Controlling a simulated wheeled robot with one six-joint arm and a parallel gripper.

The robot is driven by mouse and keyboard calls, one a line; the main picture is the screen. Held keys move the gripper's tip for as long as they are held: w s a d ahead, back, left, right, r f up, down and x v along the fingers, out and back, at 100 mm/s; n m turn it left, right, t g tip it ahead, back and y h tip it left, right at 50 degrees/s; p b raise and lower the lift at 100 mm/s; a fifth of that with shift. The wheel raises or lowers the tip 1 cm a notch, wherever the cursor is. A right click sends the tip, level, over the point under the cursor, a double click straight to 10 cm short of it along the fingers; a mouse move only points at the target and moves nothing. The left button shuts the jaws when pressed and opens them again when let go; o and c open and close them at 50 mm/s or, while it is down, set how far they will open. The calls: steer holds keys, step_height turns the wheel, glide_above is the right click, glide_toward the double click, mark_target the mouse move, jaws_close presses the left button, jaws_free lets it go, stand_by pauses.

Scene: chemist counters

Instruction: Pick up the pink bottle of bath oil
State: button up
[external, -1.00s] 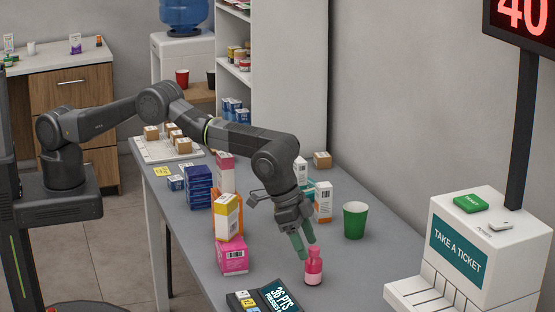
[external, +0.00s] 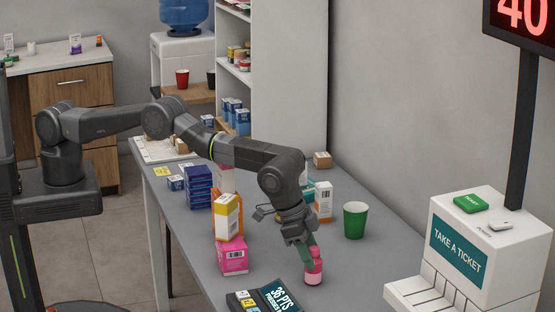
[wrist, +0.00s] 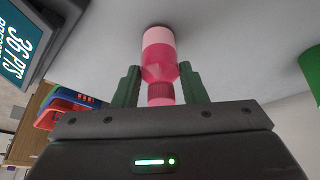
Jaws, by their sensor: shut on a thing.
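The pink bottle of bath oil (external: 313,274) stands upright on the grey counter near its front end, with a darker pink cap. My gripper (external: 313,252) is at its top, with green fingers on either side of the cap and neck. In the wrist view the bottle (wrist: 159,50) lies between the two green fingers of my gripper (wrist: 160,90), which are shut on it. The fingers hide part of the bottle's upper end in the external view.
A points display (external: 279,296) stands just left of the bottle. A pink box (external: 232,256) and a white-and-yellow box (external: 227,217) are further left. A green cup (external: 355,220) stands behind to the right. The counter (external: 375,262) is clear right of the bottle.

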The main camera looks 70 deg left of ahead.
step_height(320, 180, up, 9)
steer(key=shift+f+p, duration=0.2)
steer(key=shift+p, duration=0.65)
steer(key=shift+r+p, duration=0.7)
steer(key=shift+p, duration=0.1)
